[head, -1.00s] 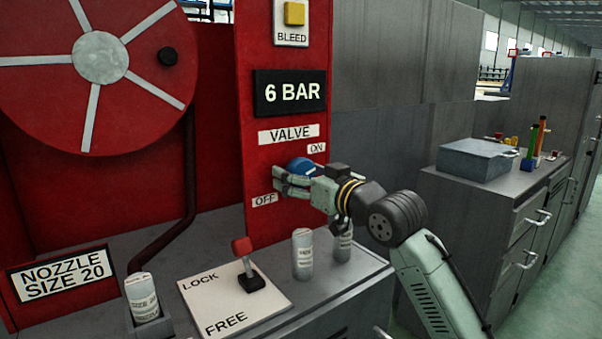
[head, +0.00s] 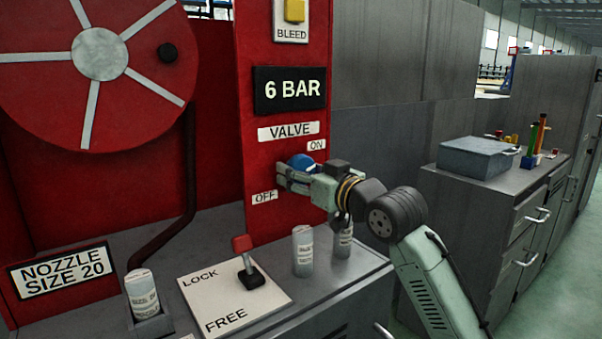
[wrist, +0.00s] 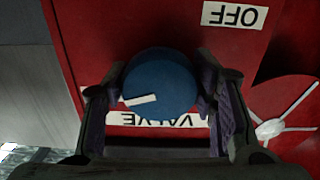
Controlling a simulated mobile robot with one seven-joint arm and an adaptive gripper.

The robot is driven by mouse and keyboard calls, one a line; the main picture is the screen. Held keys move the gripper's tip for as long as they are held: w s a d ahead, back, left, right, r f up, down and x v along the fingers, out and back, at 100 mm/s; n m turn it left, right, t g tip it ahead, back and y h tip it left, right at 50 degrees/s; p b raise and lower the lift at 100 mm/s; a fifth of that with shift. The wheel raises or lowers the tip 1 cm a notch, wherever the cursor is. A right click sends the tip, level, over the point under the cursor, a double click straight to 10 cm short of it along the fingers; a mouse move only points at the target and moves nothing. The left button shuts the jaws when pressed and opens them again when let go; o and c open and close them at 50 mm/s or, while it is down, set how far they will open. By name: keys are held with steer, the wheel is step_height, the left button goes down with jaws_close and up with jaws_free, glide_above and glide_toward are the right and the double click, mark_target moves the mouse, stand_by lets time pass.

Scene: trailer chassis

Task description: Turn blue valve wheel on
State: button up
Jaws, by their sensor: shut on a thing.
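The blue valve wheel (head: 301,161) is on the red panel (head: 285,222), below the VALVE label (head: 288,131) and between the ON label (head: 317,145) and the OFF label (head: 264,196). My gripper (head: 291,178) reaches it from the right and hides part of it. In the wrist view, the wheel (wrist: 165,76) sits between the two fingers, which are shut on its sides. A white pointer strip (wrist: 141,100) on its face points left and slightly down, away from the OFF label (wrist: 234,14).
A 6 BAR sign (head: 290,91) and yellow BLEED button (head: 295,10) are above. A red-knobbed lever (head: 245,256) and grey cylinders (head: 303,252) stand on the counter below my gripper. A red reel (head: 70,95) is left; a cabinet with a grey box (head: 477,158) is right.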

steer(key=shift+n, duration=0.3)
steer(key=o, duration=1.2)
steer(key=v, duration=1.2)
steer(key=shift+f, duration=0.1)
